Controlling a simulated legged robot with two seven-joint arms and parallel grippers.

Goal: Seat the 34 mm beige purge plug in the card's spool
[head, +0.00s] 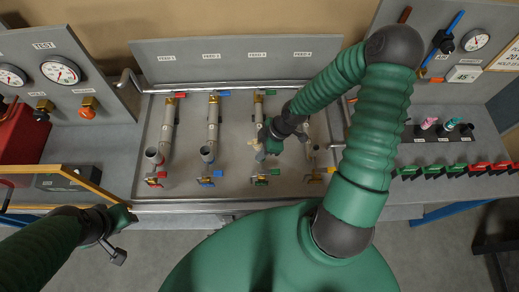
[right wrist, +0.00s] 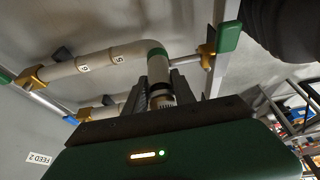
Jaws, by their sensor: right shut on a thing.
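My right gripper (head: 259,153) is over the third feed line from the left. It is shut on a small pale beige piece, which I take to be the purge plug (right wrist: 160,95); it shows between the two dark fingers in the right wrist view. A pipe with a green elbow (right wrist: 157,50) is just beyond the fingertips; I cannot tell whether the plug touches it. The third line's spool (head: 258,108) is partly hidden by my gripper. My left gripper (head: 128,216) is at the tray's front left corner; its fingers are too unclear to read.
Open pipe ends stand on the first (head: 152,155) and second (head: 207,152) lines. Coloured valves line the tray's front. Gauges (head: 60,70) are on the left panel; green and red clips (head: 440,170) are on the right bench. The card (head: 507,58) is cut off at the right edge.

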